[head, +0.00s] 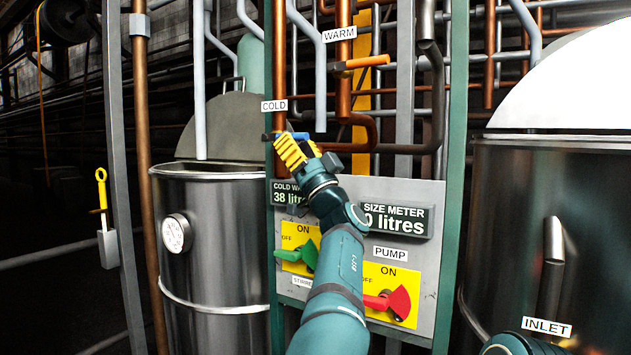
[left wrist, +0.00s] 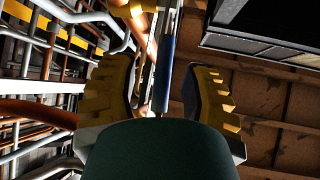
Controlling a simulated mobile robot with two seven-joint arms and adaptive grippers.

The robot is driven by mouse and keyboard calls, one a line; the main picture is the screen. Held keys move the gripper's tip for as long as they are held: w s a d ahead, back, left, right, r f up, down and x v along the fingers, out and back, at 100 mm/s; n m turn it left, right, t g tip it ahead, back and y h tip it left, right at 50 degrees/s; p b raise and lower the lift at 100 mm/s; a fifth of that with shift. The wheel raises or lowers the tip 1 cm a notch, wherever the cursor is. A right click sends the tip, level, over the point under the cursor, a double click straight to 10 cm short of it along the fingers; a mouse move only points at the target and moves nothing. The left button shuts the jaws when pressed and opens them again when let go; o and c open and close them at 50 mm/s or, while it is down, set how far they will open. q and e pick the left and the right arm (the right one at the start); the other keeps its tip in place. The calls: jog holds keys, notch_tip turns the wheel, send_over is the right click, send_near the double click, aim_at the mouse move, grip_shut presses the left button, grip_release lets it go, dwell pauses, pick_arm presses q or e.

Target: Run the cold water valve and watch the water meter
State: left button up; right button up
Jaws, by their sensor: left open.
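The cold water valve's blue handle (head: 299,135) is on the copper pipe under the COLD label (head: 274,106), partly covered by my left gripper (head: 296,152). My left gripper is open, its yellow fingers at the handle. In the left wrist view, the blue handle (left wrist: 167,62) shows between the two spread fingers (left wrist: 160,85), apart from both in the picture. I cannot tell whether they touch it. The cold water meter (head: 284,197) reads 38 litres, its right part hidden by my arm. My right gripper is not seen.
The warm valve's orange handle (head: 367,61) is at upper right. The panel (head: 436,275) carries the SIZE METER (head: 408,219), a green switch (head: 305,255) and a red switch (head: 397,302). Metal tanks (head: 215,240) (head: 520,210) stand on both sides. Green posts (head: 456,150) and pipes crowd the arm.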

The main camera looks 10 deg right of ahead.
pick_arm(q)
jog(key=v, duration=1)
jog(key=shift+a, duration=0.15)
jog(key=shift+s, duration=0.1)
